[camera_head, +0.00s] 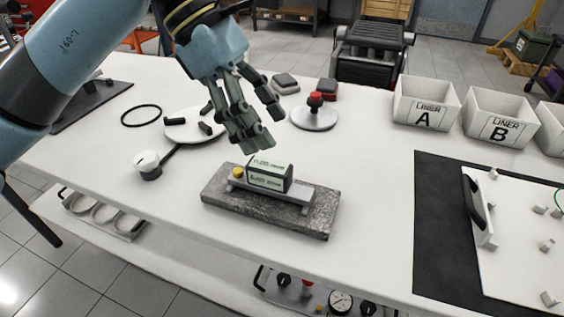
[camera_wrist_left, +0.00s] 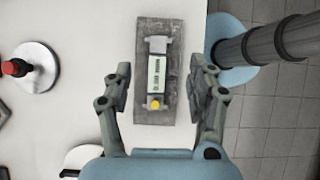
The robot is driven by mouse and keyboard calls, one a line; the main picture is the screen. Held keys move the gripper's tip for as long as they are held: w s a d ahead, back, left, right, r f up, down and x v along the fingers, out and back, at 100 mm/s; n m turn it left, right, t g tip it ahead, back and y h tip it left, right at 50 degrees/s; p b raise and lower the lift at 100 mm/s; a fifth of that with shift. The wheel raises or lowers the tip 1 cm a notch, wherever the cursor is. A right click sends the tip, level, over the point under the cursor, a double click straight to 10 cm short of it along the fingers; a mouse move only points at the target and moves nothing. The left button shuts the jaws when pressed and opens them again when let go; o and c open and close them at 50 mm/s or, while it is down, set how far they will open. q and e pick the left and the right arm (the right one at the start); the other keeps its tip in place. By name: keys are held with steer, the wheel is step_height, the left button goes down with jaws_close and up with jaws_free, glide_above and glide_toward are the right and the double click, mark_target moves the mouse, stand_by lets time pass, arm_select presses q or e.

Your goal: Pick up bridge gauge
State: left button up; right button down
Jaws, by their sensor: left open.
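The bridge gauge (camera_head: 296,191) lies on a dark grey stone slab (camera_head: 320,222) near the table's front edge. It is a grey bar with a boxy block bearing a green and white label, and a yellow knob at its left end. In the left wrist view the gauge (camera_wrist_left: 157,72) lies lengthwise on the slab (camera_wrist_left: 155,24), between the fingers in the picture. My left gripper (camera_head: 259,143) is open and empty, above and behind the gauge, apart from it. Its spread fingers also show in the left wrist view (camera_wrist_left: 160,105). My right gripper is out of view.
Bins labelled LINER A (camera_head: 421,113) and LINER B (camera_head: 499,129) stand at the back right. A round base with a red knob (camera_head: 315,115) is behind the gauge. A white disc with dark pieces (camera_head: 190,139) lies left. A black mat (camera_head: 440,235) is at right.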

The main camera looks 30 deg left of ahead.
mark_target(262, 163)
arm_select(q)
steer(key=f, duration=0.2)
steer(key=a+f+y, duration=0.1)
steer(key=f+y, duration=0.1)
steer(key=f, duration=0.1)
steer(key=shift+w+a+f+g+b, duration=0.1)
steer(key=shift+a+f+g+b, duration=0.2)
steer(key=shift+g, duration=0.1)
steer(key=x, duration=0.5)
steer(key=shift+d+f, duration=0.1)
steer(key=shift+f, duration=0.2)
jaws_close()
